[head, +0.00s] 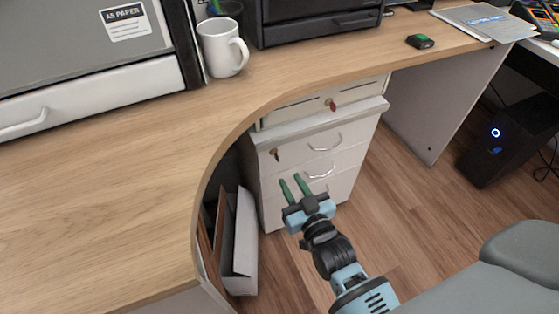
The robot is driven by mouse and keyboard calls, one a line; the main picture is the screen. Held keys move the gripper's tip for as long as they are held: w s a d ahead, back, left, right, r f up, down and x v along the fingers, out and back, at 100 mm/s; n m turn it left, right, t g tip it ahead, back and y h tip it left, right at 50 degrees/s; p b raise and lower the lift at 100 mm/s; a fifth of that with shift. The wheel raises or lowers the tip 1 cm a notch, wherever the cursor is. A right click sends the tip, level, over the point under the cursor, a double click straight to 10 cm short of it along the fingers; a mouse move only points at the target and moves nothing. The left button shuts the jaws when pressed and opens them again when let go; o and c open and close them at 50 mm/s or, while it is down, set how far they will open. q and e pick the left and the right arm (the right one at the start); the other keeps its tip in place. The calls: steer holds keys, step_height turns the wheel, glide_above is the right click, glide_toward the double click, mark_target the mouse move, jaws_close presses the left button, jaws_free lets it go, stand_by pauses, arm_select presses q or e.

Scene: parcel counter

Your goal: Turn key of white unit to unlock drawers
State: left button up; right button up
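The white drawer unit (310,158) stands under the curved wooden counter, with several drawers and curved metal handles. A small brass-coloured key (274,154) sits in the lock at the upper left of its front. Its exact turn angle is too small to tell. My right gripper (293,187) is in front of the unit, below and a little right of the key. Its two green fingers are apart, with nothing seen between them. My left gripper is not in view.
A cream box with a red key (332,105) sits atop the unit, under the wooden counter (120,180). White and brown folders (243,240) stand left of the unit. A grey chair (515,265) is at lower right, and a black computer (510,140) at far right. A white mug (222,48) stands on the counter.

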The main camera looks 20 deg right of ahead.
mark_target(277, 157)
steer(key=w+b, duration=0.2)
steer(key=w, duration=0.6)
steer(key=shift+a, duration=0.15)
steer(key=shift+r, duration=0.1)
jaws_close()
